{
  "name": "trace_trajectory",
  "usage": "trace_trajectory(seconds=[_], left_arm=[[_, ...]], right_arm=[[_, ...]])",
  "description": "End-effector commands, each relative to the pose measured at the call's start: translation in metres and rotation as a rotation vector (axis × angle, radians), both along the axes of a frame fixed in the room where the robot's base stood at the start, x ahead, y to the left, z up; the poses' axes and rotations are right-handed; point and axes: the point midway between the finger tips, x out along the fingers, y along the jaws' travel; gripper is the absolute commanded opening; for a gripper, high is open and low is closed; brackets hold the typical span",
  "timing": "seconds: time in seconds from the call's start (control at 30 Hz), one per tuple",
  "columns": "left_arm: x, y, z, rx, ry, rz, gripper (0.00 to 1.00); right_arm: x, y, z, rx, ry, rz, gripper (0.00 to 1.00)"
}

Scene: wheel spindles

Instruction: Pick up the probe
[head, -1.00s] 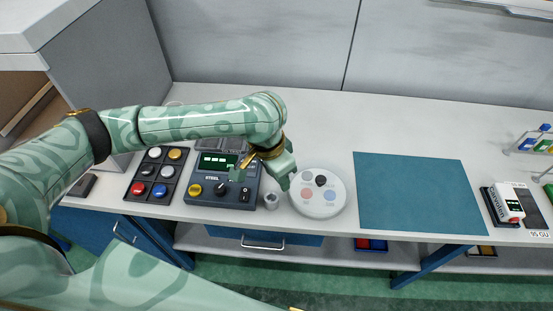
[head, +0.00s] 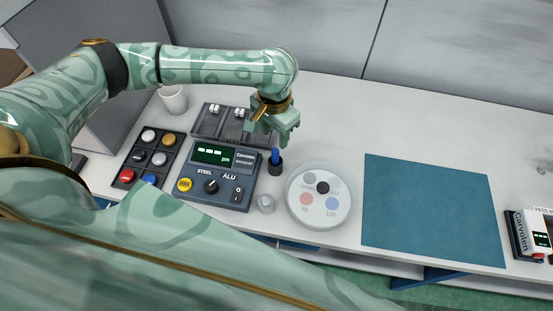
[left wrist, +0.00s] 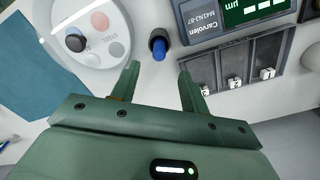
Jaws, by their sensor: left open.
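The probe (head: 275,156) is a blue cylinder standing upright in a dark round holder, at the right side of the grey gauge (head: 217,170). In the left wrist view the probe (left wrist: 159,51) shows just beyond the fingertips, about midway between them. My left gripper (head: 276,138) points down just behind and above the probe, its near finger close to the probe's top in the head view. In the left wrist view its two fingers (left wrist: 158,70) are apart with nothing between them. My right gripper is not in view.
A dark tray with small white blocks (head: 207,128) lies behind the gauge. A button panel (head: 133,163) is left; a blue mat (head: 430,212) leaves free room right.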

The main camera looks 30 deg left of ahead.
Motion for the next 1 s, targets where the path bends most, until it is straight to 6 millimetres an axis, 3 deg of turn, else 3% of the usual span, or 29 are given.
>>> trace_trajectory(seconds=[0.03,0.1,0.43,0.67,0.9,0.93,1.0], left_arm=[[-0.001,0.000,-0.016,0.000,0.003,0.001,0.45],[0.000,0.000,-0.029,0.001,0.002,0.000,0.45],[0.000,-0.001,-0.056,0.000,0.000,0.000,0.45],[-0.002,-0.002,-0.094,0.001,0.002,0.000,0.45],[-0.001,-0.001,-0.097,0.001,-0.003,-0.003,0.45],[-0.001,-0.001,-0.097,0.001,-0.003,-0.003,0.42],[-0.001,-0.001,-0.097,0.000,-0.002,-0.002,0.23]], right_arm=[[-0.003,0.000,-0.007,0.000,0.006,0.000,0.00],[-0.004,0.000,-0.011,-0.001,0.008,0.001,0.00],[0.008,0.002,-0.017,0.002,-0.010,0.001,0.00],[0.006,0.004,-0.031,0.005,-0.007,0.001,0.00],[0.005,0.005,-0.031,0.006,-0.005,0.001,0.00],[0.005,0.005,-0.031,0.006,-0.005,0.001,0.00],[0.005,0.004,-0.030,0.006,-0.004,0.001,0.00]])
